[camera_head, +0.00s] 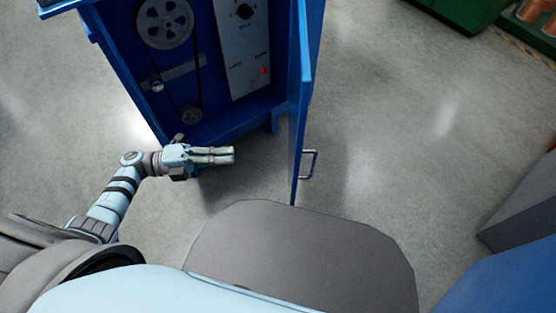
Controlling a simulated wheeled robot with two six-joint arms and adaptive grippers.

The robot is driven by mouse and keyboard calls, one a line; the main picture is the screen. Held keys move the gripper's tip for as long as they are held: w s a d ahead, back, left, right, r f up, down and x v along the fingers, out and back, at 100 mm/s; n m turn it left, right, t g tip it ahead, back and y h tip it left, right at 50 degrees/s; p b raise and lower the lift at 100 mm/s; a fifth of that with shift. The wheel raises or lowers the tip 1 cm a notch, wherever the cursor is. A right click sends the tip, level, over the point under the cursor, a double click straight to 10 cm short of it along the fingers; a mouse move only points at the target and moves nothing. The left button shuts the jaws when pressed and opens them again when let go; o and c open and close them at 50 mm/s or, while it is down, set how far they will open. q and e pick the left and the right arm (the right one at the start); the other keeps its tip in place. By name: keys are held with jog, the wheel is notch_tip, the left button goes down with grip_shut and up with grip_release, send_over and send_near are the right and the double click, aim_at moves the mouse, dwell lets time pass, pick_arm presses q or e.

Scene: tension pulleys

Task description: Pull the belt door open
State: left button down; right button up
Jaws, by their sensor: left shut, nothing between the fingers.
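The blue belt door (299,95) stands swung open on the right side of the blue cabinet (115,75), seen nearly edge-on. Its metal handle (313,164) is on the door's right, outer face. Inside the cabinet, a large pulley (165,22) and a small pulley (190,115) are joined by a dark belt. My left gripper (232,155) is shut and empty, in front of the cabinet's lower part and to the left of the door, apart from the handle. My right gripper is not in view.
A control panel (243,40) with a knob and an orange button is inside the cabinet. A green machine (465,12) stands at the top right. Grey and blue blocks (525,210) stand at the right edge. The floor (400,130) right of the door is clear.

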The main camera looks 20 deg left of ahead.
pick_arm(q)
jog(key=w+d+m+g+p, duration=0.1)
jog(key=d+m+g, duration=0.1)
jog(key=d, duration=1.1)
jog(key=shift+w+d+r, duration=0.35)
jog(key=shift+w+d, duration=0.05)
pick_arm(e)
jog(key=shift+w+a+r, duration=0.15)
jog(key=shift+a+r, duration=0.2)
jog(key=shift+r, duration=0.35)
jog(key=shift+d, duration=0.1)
